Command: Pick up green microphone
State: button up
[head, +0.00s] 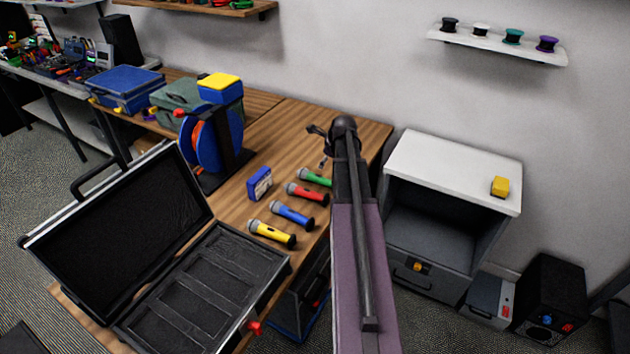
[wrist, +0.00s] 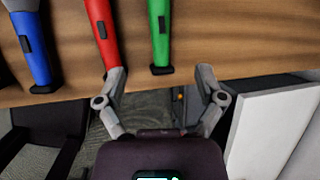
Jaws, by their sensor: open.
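The green microphone (head: 314,177) lies on the wooden table, last in a row with the red, blue and yellow ones. My arm reaches over the table's right side in the head view and partly covers the green microphone's right end. In the wrist view the green microphone (wrist: 160,35) points away from me, its black end toward my gripper (wrist: 160,77). My gripper is open and empty. Its fingers sit on either side of the line of the green microphone, short of its near end. The left fingertip is close to the red microphone's (wrist: 103,30) near end.
The blue microphone (head: 292,215) and yellow microphone (head: 272,234) lie nearer the open black case (head: 283,268). A small blue box (head: 260,184) and a blue cable reel (head: 205,140) stand left of the microphones. A white-topped cabinet (head: 450,170) stands right of the table.

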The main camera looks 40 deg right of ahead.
aim_at(317, 176)
jog(key=shift+f, duration=0.1)
jog(key=b+x, duration=0.8)
jog(key=shift+w+f, duration=0.1)
jog(key=shift+f, duration=0.15)
dwell(0.4)
dwell(0.5)
jog(key=shift+b+x, duration=2.3)
jog(key=shift+x, duration=0.25)
jog(key=shift+c, duration=0.2)
grip_shut()
